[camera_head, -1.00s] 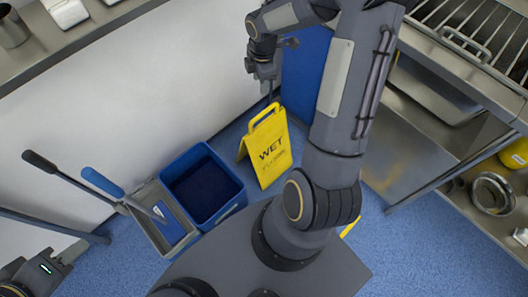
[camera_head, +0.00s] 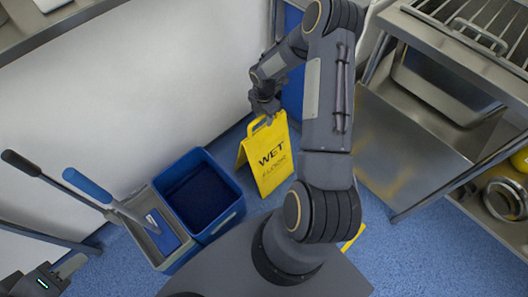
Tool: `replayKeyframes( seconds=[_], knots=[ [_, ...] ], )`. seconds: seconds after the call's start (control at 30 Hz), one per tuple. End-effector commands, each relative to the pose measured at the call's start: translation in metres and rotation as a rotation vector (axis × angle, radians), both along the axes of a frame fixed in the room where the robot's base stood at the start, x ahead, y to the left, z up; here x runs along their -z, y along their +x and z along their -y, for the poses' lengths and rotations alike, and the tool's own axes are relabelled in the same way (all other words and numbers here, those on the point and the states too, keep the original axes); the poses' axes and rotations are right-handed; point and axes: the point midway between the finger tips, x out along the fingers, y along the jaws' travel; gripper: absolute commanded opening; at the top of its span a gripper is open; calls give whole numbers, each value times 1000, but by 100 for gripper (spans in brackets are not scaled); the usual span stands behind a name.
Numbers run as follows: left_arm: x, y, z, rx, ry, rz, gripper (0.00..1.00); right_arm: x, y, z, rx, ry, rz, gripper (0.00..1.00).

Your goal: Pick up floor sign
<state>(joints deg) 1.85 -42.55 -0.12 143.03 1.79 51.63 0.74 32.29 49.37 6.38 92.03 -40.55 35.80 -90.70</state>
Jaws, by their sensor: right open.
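The yellow floor sign (camera_head: 268,160) with "WET FLOOR" lettering stands upright on the blue floor, its handle at the top. My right gripper (camera_head: 266,113) is right at the sign's handle, pointing down over it. Its jaws are open, and the fingers are small and partly hidden against the handle, so I cannot tell whether they touch it. My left gripper (camera_head: 68,272) is at the lower left edge, away from the sign, and only partly in view.
A blue bucket (camera_head: 240,212) with a grey wringer stands left of the sign, with two long handles leaning out to the left. A steel shelf unit (camera_head: 420,165) stands on the right. A white wall runs behind the bucket. Another yellow piece shows on the floor beside my arm.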

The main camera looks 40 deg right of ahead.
Motion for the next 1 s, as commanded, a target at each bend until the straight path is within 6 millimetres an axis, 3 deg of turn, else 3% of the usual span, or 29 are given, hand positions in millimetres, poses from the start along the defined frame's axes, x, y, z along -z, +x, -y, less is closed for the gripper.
replayKeyframes(
  seconds=[0.2, 0.53, 1.0],
  knots=[
    [0, 0, 0, 0, 0, 0, 36, 1, 0, 0, 1, -1, 1, 41],
    [0, 0, 0, 0, 0, 0, 36, 1, 0, 0, 1, -1, 0, 0],
    [0, 0, 0, 0, 0, 0, 36, 1, 0, 0, 1, 0, 0, 0]
  ],
)
